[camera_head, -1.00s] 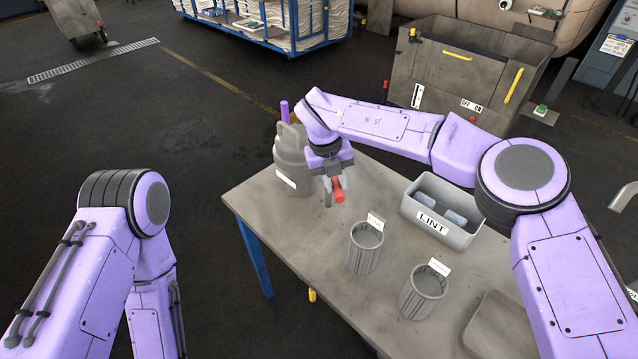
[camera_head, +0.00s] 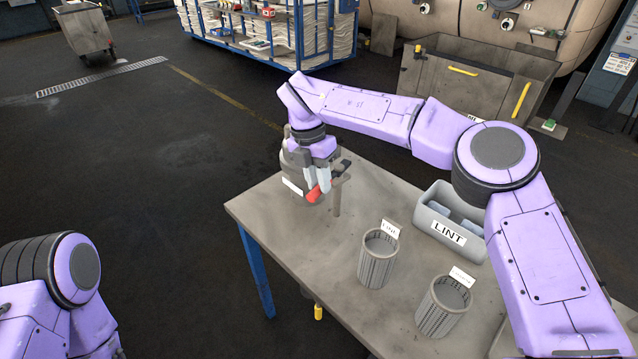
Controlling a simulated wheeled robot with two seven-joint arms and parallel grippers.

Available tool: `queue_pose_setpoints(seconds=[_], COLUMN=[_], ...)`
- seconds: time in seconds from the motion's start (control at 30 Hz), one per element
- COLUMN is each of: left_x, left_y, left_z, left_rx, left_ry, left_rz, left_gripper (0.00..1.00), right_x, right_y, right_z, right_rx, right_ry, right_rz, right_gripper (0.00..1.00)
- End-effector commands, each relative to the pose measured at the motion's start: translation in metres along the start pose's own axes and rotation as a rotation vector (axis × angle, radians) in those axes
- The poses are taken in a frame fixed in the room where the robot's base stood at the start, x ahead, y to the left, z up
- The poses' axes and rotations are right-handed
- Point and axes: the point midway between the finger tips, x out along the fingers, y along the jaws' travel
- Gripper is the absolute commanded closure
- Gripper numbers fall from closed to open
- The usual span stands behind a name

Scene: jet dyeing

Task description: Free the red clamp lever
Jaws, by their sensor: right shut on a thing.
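The red clamp lever (camera_head: 314,194) is at the far left part of the table, between the fingers of my right gripper (camera_head: 322,184). My right gripper is shut on it, with the lever slanting out past the fingers. A grey post (camera_head: 338,197) with a dark head stands just right of the fingers. I cannot tell how the lever joins it. A grey can (camera_head: 291,184) with a white label stands behind the gripper and is mostly hidden by it. My left gripper is out of view; only part of that arm shows at lower left.
On the grey table (camera_head: 300,236) stand two ribbed cups (camera_head: 376,264) (camera_head: 440,310) with white tags. A grey bin (camera_head: 432,222) labelled LINT is at the right, near my right forearm. The table's left corner is bare. A metal tub (camera_head: 440,75) stands on the floor beyond.

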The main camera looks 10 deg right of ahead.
Motion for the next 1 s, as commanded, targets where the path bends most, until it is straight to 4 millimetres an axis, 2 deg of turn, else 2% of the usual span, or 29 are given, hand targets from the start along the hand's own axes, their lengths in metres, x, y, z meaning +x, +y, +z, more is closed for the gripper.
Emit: queue_pose_setpoints(seconds=[0.6,0.63,0.7,1.0], left_x=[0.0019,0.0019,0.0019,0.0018], left_y=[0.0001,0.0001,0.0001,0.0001], left_z=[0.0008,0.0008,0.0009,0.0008], left_rx=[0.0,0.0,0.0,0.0], left_ry=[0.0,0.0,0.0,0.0], left_rz=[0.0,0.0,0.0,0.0], left_gripper=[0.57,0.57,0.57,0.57], right_x=[0.0028,0.0028,0.0027,-0.0009], right_y=[0.0036,0.0036,0.0037,0.0042], right_z=[0.0011,0.0011,0.0011,0.0006], right_rx=[0.048,0.048,0.048,0.044], right_ry=[0.01,0.01,0.01,0.008], right_rz=[-0.007,-0.007,-0.007,-0.003], right_gripper=[1.0,0.73,0.51,0.51])
